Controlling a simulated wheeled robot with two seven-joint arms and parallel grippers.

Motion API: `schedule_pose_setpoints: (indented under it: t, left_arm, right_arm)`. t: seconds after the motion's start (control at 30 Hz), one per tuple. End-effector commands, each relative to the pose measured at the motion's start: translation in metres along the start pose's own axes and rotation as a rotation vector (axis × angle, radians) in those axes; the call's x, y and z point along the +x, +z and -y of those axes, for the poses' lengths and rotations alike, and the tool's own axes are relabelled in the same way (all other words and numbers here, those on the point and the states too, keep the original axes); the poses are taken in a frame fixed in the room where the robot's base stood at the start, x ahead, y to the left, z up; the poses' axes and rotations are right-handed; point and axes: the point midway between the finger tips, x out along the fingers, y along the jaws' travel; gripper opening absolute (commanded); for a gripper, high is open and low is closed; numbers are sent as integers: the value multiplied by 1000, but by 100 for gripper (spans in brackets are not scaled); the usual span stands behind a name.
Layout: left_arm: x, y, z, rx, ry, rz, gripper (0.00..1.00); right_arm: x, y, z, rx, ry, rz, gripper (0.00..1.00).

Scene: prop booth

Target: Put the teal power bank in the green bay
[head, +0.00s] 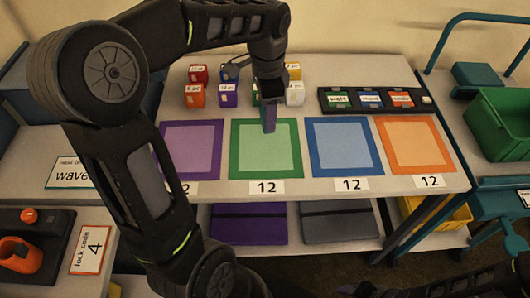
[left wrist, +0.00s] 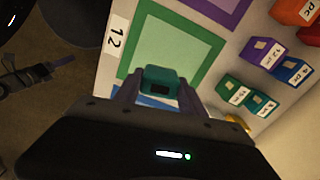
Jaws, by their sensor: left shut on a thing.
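My left gripper (head: 268,118) is above the green bay (head: 240,171), near its far edge in the head view. In the left wrist view the left gripper (left wrist: 157,86) is shut on the teal power bank (left wrist: 158,78), a small box with a dark patch on its face. The green bay (left wrist: 146,40) lies beyond it there. The power bank is hidden behind the fingers in the head view. What looks like my right gripper (left wrist: 58,64) shows at the left of the left wrist view; its jaws are unclear.
Purple (head: 190,121), blue (head: 345,123) and orange (head: 412,122) bays flank the green one. A black tray (head: 375,110) with labelled blocks lies at the back right.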

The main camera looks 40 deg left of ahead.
Motion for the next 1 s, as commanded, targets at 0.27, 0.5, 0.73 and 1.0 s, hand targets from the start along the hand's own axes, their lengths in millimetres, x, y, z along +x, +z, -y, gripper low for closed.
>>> schedule_pose_setpoints:
  t: [0.27, 0.5, 0.73, 1.0]
  left_arm:
    - [1, 36, -4, 189, -1, 1, 0]
    - [0, 36, -4, 191, -1, 1, 0]
    - [24, 37, -4, 190, 3, 5, 0]
    - [62, 36, -4, 189, 1, 3, 0]
  right_arm:
    - [14, -1, -5, -2, -2, -3, 53]
    - [13, -1, -4, -2, -2, -3, 53]
    - [13, -1, -4, -2, -2, -3, 53]
    - [13, -1, -4, -2, -2, -3, 53]
